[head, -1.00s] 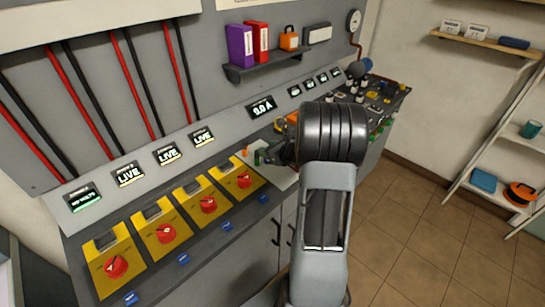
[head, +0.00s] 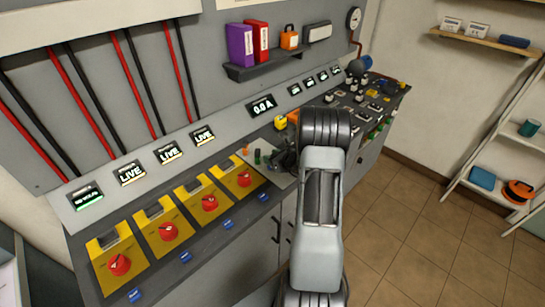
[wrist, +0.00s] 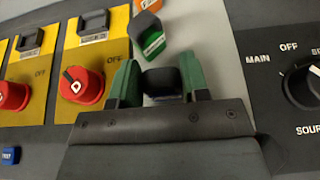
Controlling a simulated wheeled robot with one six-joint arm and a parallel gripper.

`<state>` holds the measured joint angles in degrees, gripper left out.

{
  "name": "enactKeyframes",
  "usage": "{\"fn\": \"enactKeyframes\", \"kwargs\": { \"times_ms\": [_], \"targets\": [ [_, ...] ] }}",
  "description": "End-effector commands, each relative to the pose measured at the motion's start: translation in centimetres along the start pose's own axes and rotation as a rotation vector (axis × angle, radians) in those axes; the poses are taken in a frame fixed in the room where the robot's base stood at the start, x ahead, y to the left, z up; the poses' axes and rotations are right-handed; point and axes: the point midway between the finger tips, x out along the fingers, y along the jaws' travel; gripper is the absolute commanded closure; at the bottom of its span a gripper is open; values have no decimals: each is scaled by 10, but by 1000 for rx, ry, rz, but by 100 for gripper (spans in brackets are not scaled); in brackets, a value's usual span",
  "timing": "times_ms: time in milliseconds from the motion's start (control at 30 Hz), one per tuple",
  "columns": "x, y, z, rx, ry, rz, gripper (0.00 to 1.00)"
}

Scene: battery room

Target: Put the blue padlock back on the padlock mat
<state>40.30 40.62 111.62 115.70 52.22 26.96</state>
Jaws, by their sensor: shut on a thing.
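My gripper (wrist: 161,85) is shut on the blue padlock (wrist: 168,97). In the wrist view the padlock's dark top shows between the green fingertips, with only a sliver of blue below. The pale grey padlock mat (wrist: 212,45) lies beyond the fingers; I cannot tell whether the held padlock touches it. A green padlock (wrist: 152,42) stands just ahead and left of the fingers, with an orange padlock (wrist: 146,5) farther off. In the head view my gripper (head: 283,160) is at the right part of the mat (head: 262,171), partly hidden by my arm.
Yellow switch panels with red rotary knobs (head: 210,202) line the counter on the left. A dark panel with a black selector knob (wrist: 302,88) is close on the right in the wrist view. A yellow object (head: 280,122) stands behind the mat. Open floor (head: 410,220) lies to the right.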

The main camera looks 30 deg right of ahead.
Motion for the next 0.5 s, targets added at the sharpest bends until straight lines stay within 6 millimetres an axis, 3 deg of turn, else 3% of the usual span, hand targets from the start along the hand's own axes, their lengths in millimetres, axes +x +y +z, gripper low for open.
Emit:
{"fn": "enactKeyframes", "kwargs": {
  "times_ms": [267, 300, 500],
  "targets": [
    [2, 0, -4, 0, 0, 1, 84],
    [1, 0, -3, 0, 1, 1, 54],
    [1, 0, -3, 0, 1, 1, 35]
  ]
}}
